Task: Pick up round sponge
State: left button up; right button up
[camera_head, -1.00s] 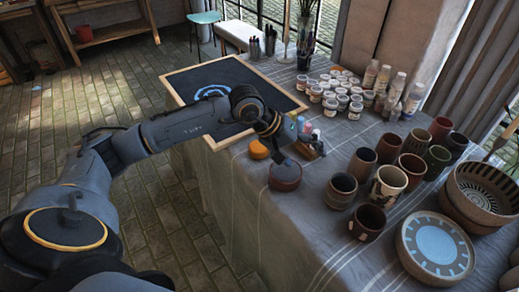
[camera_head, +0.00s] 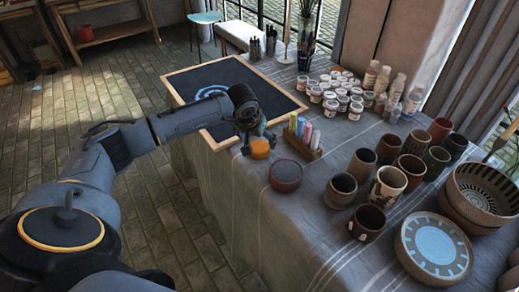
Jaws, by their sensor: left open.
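The round sponge (camera_head: 260,149) is a small orange, rounded piece on the grey tablecloth near the table's left edge. My left gripper (camera_head: 257,139) is directly over it, pointing down, with its jaws open. The fingers cover the sponge's upper part, and I cannot tell whether they touch it. My right gripper is not in view.
A round dark red dish (camera_head: 285,176) stands just right of the sponge. A wooden holder (camera_head: 307,147) with coloured sticks is behind it. A framed dark board (camera_head: 284,97) lies behind. Several cups (camera_head: 341,191), paint jars (camera_head: 330,107) and a blue plate (camera_head: 434,247) fill the right side.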

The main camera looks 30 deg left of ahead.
aim_at(259, 146)
pick_arm(q)
jog(key=x, duration=0.4)
jog(key=shift+d+f+p, duration=0.1)
jog(key=shift+f+p, duration=0.2)
jog(key=shift+f, duration=0.15)
jog(key=c, duration=1)
